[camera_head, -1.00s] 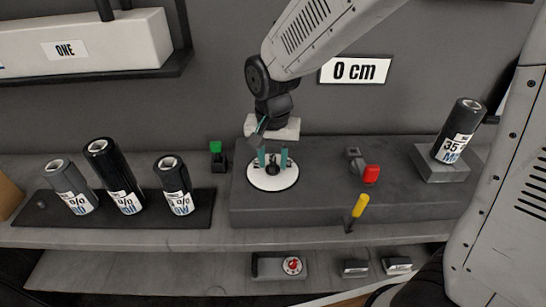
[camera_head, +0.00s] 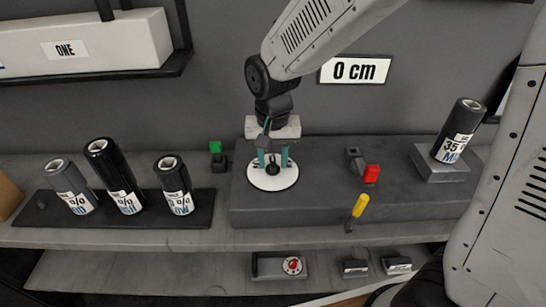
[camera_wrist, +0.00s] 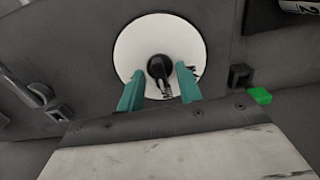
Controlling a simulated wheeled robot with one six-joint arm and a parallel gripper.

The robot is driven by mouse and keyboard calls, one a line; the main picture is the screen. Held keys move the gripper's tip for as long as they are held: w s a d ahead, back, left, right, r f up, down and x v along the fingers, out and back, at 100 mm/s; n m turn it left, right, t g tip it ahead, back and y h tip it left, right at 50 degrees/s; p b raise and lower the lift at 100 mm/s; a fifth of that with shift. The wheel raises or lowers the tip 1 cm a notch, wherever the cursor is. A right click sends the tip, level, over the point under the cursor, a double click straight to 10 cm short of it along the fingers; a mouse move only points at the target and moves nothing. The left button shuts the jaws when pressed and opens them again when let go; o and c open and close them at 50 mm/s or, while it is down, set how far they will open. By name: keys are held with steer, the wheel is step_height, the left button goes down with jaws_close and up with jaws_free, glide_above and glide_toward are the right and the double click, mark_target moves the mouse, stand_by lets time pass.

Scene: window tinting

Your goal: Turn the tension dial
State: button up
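The tension dial is a white disc (camera_head: 284,183) with a black knob (camera_head: 273,170) at its centre, on the grey block. In the wrist view the white disc (camera_wrist: 135,45) and the black knob (camera_wrist: 160,68) are below my gripper. My gripper (camera_head: 273,160) points down over the dial, with its teal fingers on either side of the knob. In the wrist view the fingers of my gripper (camera_wrist: 159,88) are apart, with gaps between them and the knob. Small dark marks are on the disc's face; part of them is hidden by the fingers.
A green switch (camera_head: 215,147) stands left of the grey block (camera_head: 330,205). A red-tipped lever (camera_head: 371,174) and a yellow-handled lever (camera_head: 360,206) are to the right. Film rolls (camera_head: 113,177) stand in a tray at left. Another roll (camera_head: 459,128) is at right. A sign reads "0 cm" (camera_head: 355,69).

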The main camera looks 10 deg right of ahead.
mark_target(273, 162)
step_height(273, 162, up, 8)
steer(key=shift+f, duration=0.1)
stand_by(0.6)
steer(key=shift+s+d+f+n, duration=0.15)
steer(key=shift+s+n, duration=0.2)
steer(key=shift+n, duration=0.05)
steer(key=s+d+r, duration=0.3)
steer(key=s+d, duration=0.4)
steer(key=s, duration=0.2)
steer(key=s+d+r+n+t, duration=0.1)
steer(key=s+d+r, duration=0.2)
steer(key=s+d, duration=0.5)
steer(key=shift+s, duration=1.2)
steer(key=shift+d+r, duration=0.1)
